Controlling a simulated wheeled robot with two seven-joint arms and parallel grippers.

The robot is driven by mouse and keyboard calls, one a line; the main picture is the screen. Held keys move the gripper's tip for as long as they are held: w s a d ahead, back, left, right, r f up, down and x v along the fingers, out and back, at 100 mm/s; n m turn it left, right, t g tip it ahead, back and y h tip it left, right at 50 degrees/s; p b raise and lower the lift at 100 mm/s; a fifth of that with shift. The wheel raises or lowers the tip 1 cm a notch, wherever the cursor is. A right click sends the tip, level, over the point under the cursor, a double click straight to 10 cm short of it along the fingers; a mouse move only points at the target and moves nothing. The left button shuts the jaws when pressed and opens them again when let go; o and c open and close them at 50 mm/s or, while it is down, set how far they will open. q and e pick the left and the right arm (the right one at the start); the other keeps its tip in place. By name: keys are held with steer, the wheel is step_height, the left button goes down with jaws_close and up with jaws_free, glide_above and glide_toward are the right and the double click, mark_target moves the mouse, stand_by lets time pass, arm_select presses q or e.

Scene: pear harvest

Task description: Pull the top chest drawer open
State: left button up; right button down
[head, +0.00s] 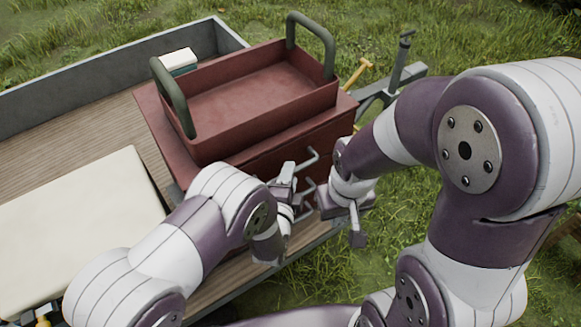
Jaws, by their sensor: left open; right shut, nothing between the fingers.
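The dark red chest (152,112) stands on the trailer bed, its front facing toward my arms. A grey bar handle (312,157) sticks out from the upper part of its front, with another grey handle (307,189) lower down. The top drawer's front is partly hidden by my arms, and I see no clear gap around it. My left gripper (288,180) is open, close to the upper handle on its left side; I cannot tell whether it touches. My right gripper (345,207) is shut and empty, to the right of the lower handle.
A red tray (262,116) with two green handles sits on the chest. A white-topped box (178,59) stands behind it. A cream slab (80,228) lies on the trailer's wooden floor (70,135). The grey trailer wall (110,72) runs behind. Grass lies right of the trailer.

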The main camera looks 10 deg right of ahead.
arm_select(q)
steer(key=shift+x, duration=0.75)
steer(key=shift+w, duration=0.3)
steer(key=shift+c, duration=0.2)
jaws_close()
steer(key=shift+s, duration=0.1)
